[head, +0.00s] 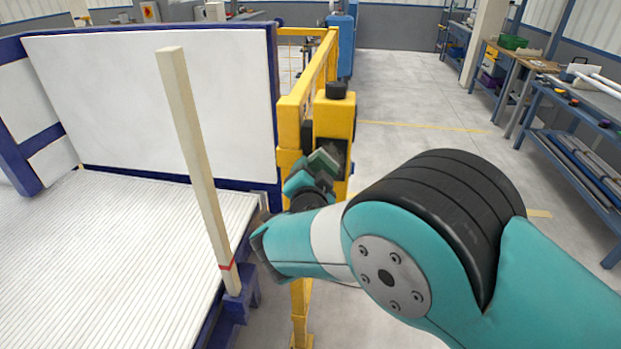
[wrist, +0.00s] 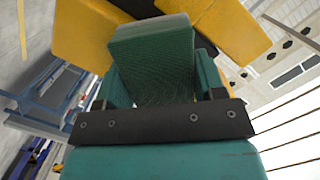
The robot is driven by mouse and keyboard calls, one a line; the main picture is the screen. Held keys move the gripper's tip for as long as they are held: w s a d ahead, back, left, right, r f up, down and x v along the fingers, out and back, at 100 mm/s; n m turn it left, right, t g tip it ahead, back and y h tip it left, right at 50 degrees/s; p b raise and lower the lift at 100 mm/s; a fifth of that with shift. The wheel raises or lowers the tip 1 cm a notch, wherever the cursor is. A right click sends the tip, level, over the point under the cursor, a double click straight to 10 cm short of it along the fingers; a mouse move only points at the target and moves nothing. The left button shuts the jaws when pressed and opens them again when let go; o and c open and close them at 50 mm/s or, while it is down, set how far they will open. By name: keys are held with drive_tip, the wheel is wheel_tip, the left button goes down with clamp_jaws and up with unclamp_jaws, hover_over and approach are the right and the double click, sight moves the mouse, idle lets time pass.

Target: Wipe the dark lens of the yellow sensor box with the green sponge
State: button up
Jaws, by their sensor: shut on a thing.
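The yellow sensor box (head: 334,117) stands on a yellow post in the middle of the head view, with a dark cap on top. Its dark lens (head: 337,150) shows only in part behind my gripper. My gripper (head: 318,168) is in front of the box, shut on the green sponge (head: 325,161). In the wrist view the sponge (wrist: 155,62) sits between the two fingers, its far end up against the yellow box (wrist: 232,30). I cannot tell whether the sponge touches the lens.
A yellow rail (head: 312,75) runs back from the box. A pale wooden post (head: 195,160) with a red band stands at left, by a ribbed white bed (head: 110,260) with a white back panel (head: 150,100). Workbenches (head: 575,140) line the right; the grey floor between is open.

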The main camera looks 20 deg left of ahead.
drive_tip(key=shift+w+a+b, duration=0.15)
drive_tip(key=shift+w+b, duration=0.2)
drive_tip(key=shift+w, duration=0.15)
